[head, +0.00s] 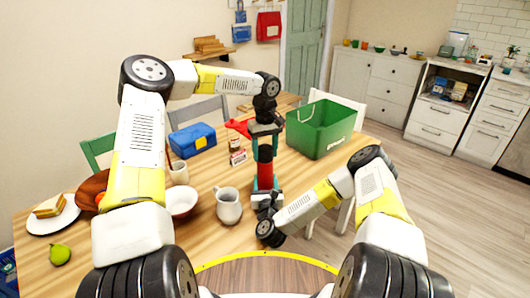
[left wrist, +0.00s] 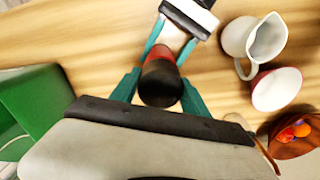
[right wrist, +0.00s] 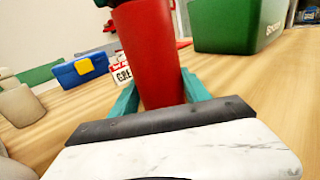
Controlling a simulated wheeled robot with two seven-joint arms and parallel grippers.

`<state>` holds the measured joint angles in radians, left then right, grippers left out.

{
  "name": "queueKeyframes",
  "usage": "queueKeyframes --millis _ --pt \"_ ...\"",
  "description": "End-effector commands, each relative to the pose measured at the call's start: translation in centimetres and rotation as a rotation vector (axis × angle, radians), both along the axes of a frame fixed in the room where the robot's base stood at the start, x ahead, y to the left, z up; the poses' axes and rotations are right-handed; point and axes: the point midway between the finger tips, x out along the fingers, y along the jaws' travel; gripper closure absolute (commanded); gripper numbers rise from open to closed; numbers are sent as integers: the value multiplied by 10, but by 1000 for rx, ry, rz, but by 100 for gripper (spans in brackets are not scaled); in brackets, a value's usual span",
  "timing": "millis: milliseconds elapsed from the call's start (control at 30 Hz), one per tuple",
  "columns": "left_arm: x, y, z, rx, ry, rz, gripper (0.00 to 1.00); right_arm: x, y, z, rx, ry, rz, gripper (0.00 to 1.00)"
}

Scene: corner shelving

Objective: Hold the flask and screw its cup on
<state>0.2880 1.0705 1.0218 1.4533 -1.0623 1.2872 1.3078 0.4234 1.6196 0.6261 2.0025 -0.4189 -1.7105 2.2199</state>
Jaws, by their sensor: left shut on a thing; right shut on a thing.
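The red flask (head: 265,174) stands upright over the table in the middle of the head view. It also fills the centre of the right wrist view (right wrist: 150,45). My right gripper (head: 266,188) is shut around its lower part. The dark cup (head: 265,153) is at the flask's top, in line with it. My left gripper (head: 265,143) comes from above and is shut on the cup, which shows between its teal fingers in the left wrist view (left wrist: 160,88). I cannot tell how far the cup is seated on the thread.
A white jug (head: 229,207) and a bowl (head: 181,203) stand left of the flask. A labelled jar (head: 237,155) and blue box (head: 192,139) are behind left. A green crate (head: 320,130) is behind right. A sandwich plate (head: 52,222) and a pear (head: 60,254) lie far left.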

Motion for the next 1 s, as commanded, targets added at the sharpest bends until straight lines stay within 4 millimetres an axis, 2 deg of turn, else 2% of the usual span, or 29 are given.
queueKeyframes --millis 267,467,1000 --pt "-5 -3 -3 10 13 -239 95 0 0 0 -2 1 0 100" --pt "-2 -1 -1 0 5 -531 95 0 0 0 -1 1 0 100" --pt "-1 -1 -1 -2 2 -1663 95 0 0 0 2 0 -1 100"
